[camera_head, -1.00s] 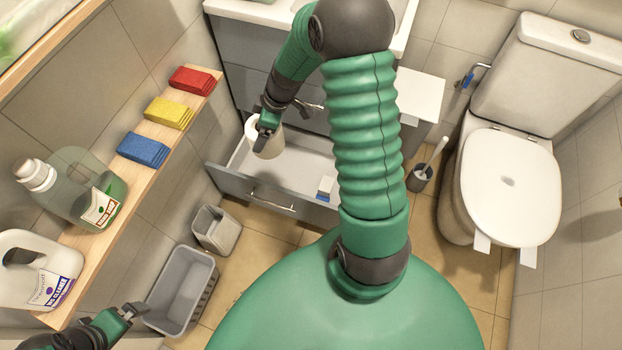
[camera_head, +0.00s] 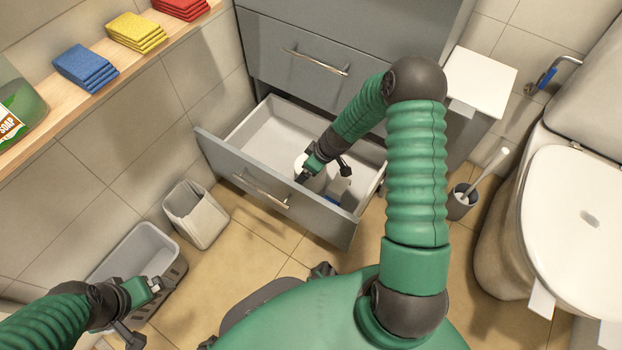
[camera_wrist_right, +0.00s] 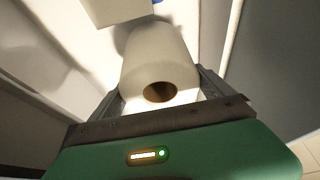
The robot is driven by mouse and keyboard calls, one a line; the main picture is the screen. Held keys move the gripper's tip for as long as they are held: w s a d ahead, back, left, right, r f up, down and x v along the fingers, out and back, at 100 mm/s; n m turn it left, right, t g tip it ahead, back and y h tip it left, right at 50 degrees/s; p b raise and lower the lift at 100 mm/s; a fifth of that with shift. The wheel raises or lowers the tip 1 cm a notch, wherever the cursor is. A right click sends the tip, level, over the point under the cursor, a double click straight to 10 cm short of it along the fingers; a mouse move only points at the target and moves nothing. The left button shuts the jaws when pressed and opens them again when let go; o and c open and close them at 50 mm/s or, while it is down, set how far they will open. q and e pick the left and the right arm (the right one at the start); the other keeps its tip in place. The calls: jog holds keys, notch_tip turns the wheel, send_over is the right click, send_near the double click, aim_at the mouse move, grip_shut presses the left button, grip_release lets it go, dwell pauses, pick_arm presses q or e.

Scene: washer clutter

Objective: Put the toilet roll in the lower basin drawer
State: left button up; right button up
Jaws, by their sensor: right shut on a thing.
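The white toilet roll (camera_head: 318,182) is in my right gripper (camera_head: 305,177), partly hidden by it, inside the outline of the open lower basin drawer (camera_head: 228,162). In the right wrist view the roll (camera_wrist_right: 158,62) sits between the two fingers, its cardboard hole facing the camera. My right gripper (camera_wrist_right: 160,98) is shut on it. The drawer's pale interior lies around and beneath the roll; I cannot tell whether the roll touches its floor. My left gripper (camera_head: 147,308) is open and empty at the lower left, in front of a grey basket.
A small white and blue item (camera_head: 340,189) is in the drawer beside the roll. The drawer's left part is bare. A grey bin (camera_head: 196,214) and the grey basket (camera_head: 140,255) stand on the floor at left. A toilet brush (camera_head: 463,198) and toilet (camera_head: 575,230) are at right.

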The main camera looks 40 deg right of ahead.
jog(key=f+b, duration=0.1)
jog(key=f, duration=0.1)
jog(key=f+b, duration=0.2)
jog(key=f, duration=0.1)
jog(key=shift+d+f, duration=0.2)
jog(key=shift+f, duration=0.05)
jog(key=shift+r, duration=0.25)
jog(key=shift+c, duration=0.8)
jog(key=shift+a+f, duration=0.1)
jog(key=o, duration=1.3)
jog(key=shift+r+p, duration=0.2)
jog(key=shift+p, duration=0.1)
jog(key=p+v, duration=0.7)
jog(key=v, duration=0.4)
jog(key=shift+r, duration=0.1)
jog(key=shift+s+r+p, duration=0.25)
jog(key=shift+r+p, duration=0.1)
jog(key=shift+p, duration=0.05)
jog(key=shift+f, duration=0.1)
